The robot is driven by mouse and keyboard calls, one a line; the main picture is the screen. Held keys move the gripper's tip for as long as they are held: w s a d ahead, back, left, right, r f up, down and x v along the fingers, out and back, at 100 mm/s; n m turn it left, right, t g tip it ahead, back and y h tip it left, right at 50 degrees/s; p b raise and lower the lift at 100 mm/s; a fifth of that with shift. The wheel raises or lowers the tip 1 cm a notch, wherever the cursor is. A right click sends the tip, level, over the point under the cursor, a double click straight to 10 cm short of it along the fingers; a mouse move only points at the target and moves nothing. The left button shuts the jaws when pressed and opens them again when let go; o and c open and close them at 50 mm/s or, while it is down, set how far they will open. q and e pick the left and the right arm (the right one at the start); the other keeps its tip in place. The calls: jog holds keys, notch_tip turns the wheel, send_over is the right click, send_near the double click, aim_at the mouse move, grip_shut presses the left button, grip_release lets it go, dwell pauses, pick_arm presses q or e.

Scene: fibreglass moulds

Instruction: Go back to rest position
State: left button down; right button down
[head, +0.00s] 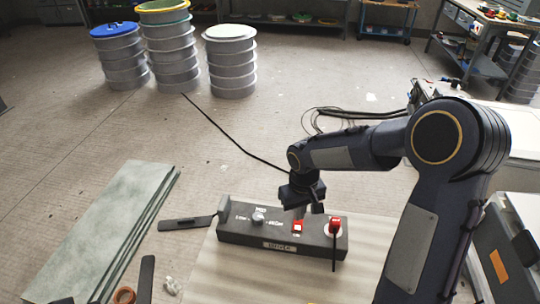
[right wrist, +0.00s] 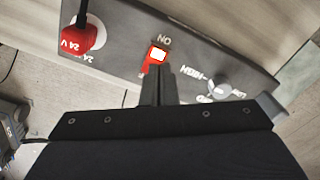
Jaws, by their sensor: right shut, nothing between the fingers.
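My right arm comes in from the right in the head view. Its right gripper (head: 299,208) points down over a dark control box (head: 255,232), close to a red switch with a lit white face (head: 298,226). In the right wrist view the gripper (right wrist: 158,72) is shut and empty, its tips close to the red switch (right wrist: 156,54) beside the word ON. I cannot tell whether the tips touch it. A grey knob (right wrist: 220,88) and a red 24 V plug (right wrist: 77,38) sit on either side. My left gripper is not in view.
The box stands on a pale board (head: 380,235). A black cable hangs from the red plug (head: 334,226). Greenish panels (head: 110,230) lie stacked at the left. Stacked drums (head: 232,62) stand on the floor behind. Free floor lies between the drums and the box.

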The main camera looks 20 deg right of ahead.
jog(key=s+d+r+m+t+y, duration=0.1)
jog(key=s+d+r+t+y, duration=0.1)
jog(key=s+r, duration=0.75)
jog(key=s+a+r+t+y, duration=0.1)
jog(key=s, duration=0.4)
jog(key=s+a+r+m+t, duration=0.1)
jog(key=s+r+t, duration=0.1)
jog(key=s, duration=0.4)
jog(key=shift+a+r+t+y, duration=0.15)
jog(key=shift+a+t+y, duration=0.15)
jog(key=shift+a+y, duration=0.1)
jog(key=shift+s, duration=0.1)
